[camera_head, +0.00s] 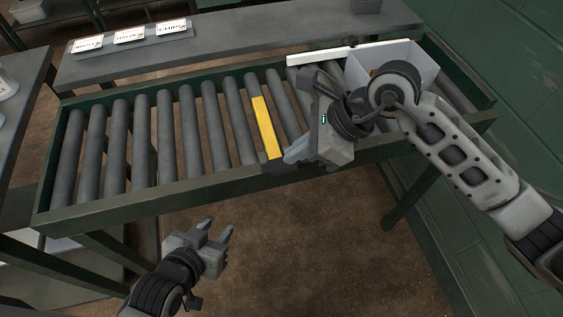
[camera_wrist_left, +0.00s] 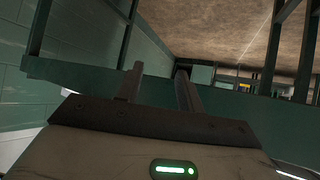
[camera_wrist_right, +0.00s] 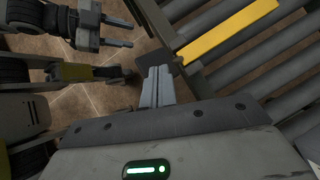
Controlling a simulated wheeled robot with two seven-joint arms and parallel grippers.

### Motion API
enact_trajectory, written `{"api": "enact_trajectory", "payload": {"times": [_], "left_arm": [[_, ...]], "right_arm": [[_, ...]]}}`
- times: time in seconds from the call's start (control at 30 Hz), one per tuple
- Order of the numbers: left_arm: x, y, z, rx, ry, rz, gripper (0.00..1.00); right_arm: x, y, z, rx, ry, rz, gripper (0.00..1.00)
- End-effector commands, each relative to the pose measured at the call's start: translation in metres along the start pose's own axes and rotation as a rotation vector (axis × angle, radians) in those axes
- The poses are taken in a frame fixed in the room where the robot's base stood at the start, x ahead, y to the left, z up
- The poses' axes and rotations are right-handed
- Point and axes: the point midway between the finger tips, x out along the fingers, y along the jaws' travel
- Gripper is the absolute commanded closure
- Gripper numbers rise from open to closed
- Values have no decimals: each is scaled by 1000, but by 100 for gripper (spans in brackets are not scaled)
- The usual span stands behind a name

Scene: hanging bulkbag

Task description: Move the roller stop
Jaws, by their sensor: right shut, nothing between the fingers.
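The roller stop is a yellow bar (camera_head: 265,127) lying across the roller conveyor, with a dark piece at its near end by the front rail. It also shows at the top of the right wrist view (camera_wrist_right: 228,33). My right gripper (camera_head: 290,157) is shut and empty, its fingertips just right of the bar's near end. In the right wrist view its closed fingers (camera_wrist_right: 156,75) point at the dark end piece; I cannot tell whether they touch it. My left gripper (camera_head: 228,230) is open and empty, below and in front of the conveyor. Its parted fingers show in the left wrist view (camera_wrist_left: 158,82).
Grey rollers (camera_head: 165,135) fill the green-framed conveyor (camera_head: 120,207). A white bin (camera_head: 427,62) sits at its right end, partly hidden by my right arm. A shelf with several labels (camera_head: 130,35) runs behind. A green wall (camera_head: 510,90) stands at right.

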Motion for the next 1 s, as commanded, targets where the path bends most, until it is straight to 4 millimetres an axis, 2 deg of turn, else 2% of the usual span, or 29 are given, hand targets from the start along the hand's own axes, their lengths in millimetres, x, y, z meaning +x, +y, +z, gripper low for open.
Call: {"api": "enact_trajectory", "payload": {"times": [0.1,0.57,0.9,1.0], "left_arm": [[1,0,0,1,5,2,63],[2,0,4,7,1,3,63],[28,-2,35,4,4,2,63],[31,-2,37,4,10,2,63]], "right_arm": [[8,1,-2,2,3,4,100],[12,1,-4,3,5,4,100],[43,0,-28,2,5,2,100],[47,0,-31,2,5,1,100]]}}
